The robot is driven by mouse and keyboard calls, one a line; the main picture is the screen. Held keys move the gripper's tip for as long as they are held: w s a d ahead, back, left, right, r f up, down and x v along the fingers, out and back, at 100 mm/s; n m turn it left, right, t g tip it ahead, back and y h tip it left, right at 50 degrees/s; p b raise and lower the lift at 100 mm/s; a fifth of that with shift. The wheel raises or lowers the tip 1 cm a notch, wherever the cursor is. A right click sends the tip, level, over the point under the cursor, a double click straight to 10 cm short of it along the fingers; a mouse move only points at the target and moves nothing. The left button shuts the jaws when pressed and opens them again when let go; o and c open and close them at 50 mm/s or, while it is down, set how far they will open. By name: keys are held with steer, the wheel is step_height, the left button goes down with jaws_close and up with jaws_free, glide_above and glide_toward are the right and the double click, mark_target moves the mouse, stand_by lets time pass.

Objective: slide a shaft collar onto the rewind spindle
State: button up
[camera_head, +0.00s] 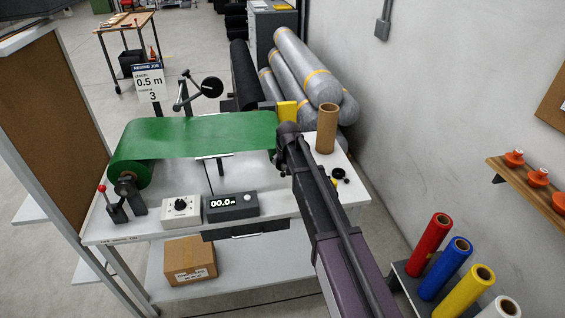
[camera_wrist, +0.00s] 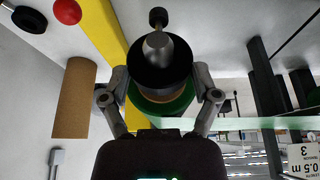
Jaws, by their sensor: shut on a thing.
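My gripper (camera_wrist: 160,88) is shut on a black shaft collar (camera_wrist: 141,78), one finger on each side, in the wrist view. A grey tapered spindle end (camera_wrist: 157,46) shows within the collar's outline. The collar looks to be around or in line with it; I cannot tell how far on it sits. Just behind the collar are a tan core and a green roll edge (camera_wrist: 160,106). In the head view my gripper (camera_head: 287,130) is at the right end of the green web (camera_head: 210,135), and my arm hides the collar and spindle.
A cardboard tube (camera_head: 327,128) stands upright on the white bench (camera_head: 345,205) right of my gripper. A yellow part (camera_head: 288,111) is close behind it. Small black and yellow parts (camera_head: 338,175) lie by the tube. A counter box (camera_head: 231,205) sits at the bench front.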

steer(key=shift+w+a, duration=0.15)
steer(key=shift+w, duration=0.35)
steer(key=shift+w+a, duration=0.15)
steer(key=shift+w, duration=0.35)
steer(key=o, duration=1.1)
steer(key=shift+s, duration=0.15)
